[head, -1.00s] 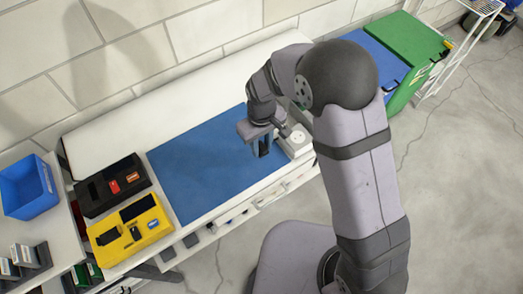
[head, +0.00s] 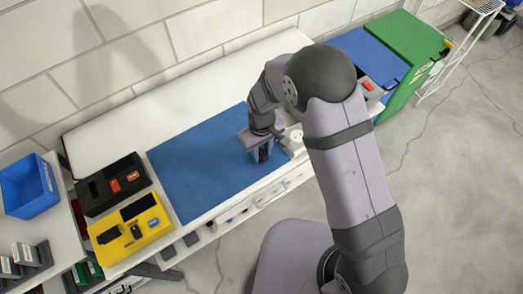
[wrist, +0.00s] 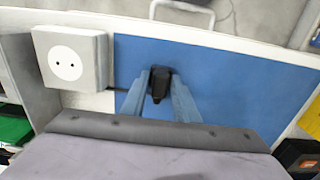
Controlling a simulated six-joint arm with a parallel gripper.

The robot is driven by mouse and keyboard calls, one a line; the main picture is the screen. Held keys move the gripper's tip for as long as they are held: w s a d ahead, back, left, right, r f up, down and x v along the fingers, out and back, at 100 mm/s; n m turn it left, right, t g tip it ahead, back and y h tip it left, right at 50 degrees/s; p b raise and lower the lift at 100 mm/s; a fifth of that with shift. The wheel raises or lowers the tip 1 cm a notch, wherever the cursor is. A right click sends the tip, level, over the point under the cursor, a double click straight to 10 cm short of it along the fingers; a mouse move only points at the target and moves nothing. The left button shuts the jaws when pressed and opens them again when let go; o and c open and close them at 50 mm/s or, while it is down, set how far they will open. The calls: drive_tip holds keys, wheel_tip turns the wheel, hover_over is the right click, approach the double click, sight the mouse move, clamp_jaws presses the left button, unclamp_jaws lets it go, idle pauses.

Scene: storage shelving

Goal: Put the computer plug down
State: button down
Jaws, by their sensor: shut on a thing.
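My gripper (head: 261,152) is low over the right end of the blue mat (head: 205,165). In the wrist view, my gripper (wrist: 168,98) is shut on a small black plug (wrist: 158,82), which shows between the two blue-grey fingers over the mat (wrist: 240,85). In the head view, the plug is hidden by the fingers. I cannot tell whether the plug touches the mat.
A white socket box (wrist: 68,58) stands beside the mat, partly hidden by my arm in the head view. A yellow case (head: 130,229) and a black case (head: 112,184) stand left of the mat. A blue bin (head: 27,186) is at far left. Most of the mat is clear.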

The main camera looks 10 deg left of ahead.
sight(262, 152)
drive_tip(key=shift+f, duration=0.25)
drive_tip(key=c, duration=1.4)
unclamp_jaws()
drive_tip(key=shift+r, duration=0.1)
drive_tip(key=shift+r+p, duration=0.3)
drive_tip(key=shift+r, duration=0.5)
wheel_tip(262, 152, up, 12)
drive_tip(key=shift+f+b, duration=0.25)
drive_tip(key=shift+b, duration=0.9)
